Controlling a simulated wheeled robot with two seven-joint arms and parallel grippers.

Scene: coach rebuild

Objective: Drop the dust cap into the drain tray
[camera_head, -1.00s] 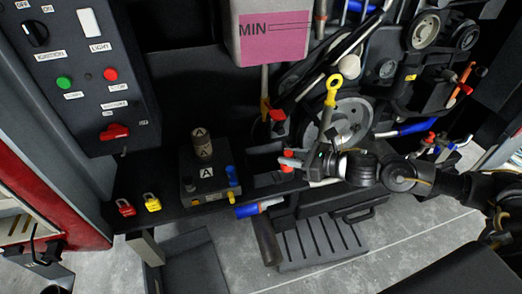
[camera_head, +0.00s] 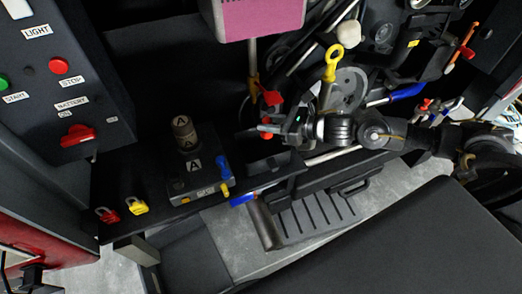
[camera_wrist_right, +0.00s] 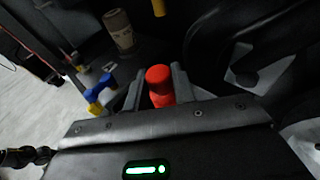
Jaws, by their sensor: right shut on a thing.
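A red cap, which looks like the dust cap (camera_wrist_right: 160,86), stands between the two fingers of my right gripper (camera_wrist_right: 158,95) in the right wrist view. In the head view my right gripper (camera_head: 268,132) points left, above the dark shelf, shut on the cap; only a bit of red shows at its fingertips. A slotted grey floor panel (camera_head: 312,222) lies below the gripper. A plain dark tray-like shape (camera_head: 190,262) lies to its left. I cannot tell for certain which is the drain tray. My left gripper is not in view.
A dark block (camera_head: 205,182) with knobs stands on the shelf, left of my gripper. Red (camera_head: 106,215) and yellow (camera_head: 138,207) padlocks lie at the shelf's left end. A yellow-handled dipstick (camera_head: 332,62) and pulleys stand close behind the gripper. A black surface covers the lower right.

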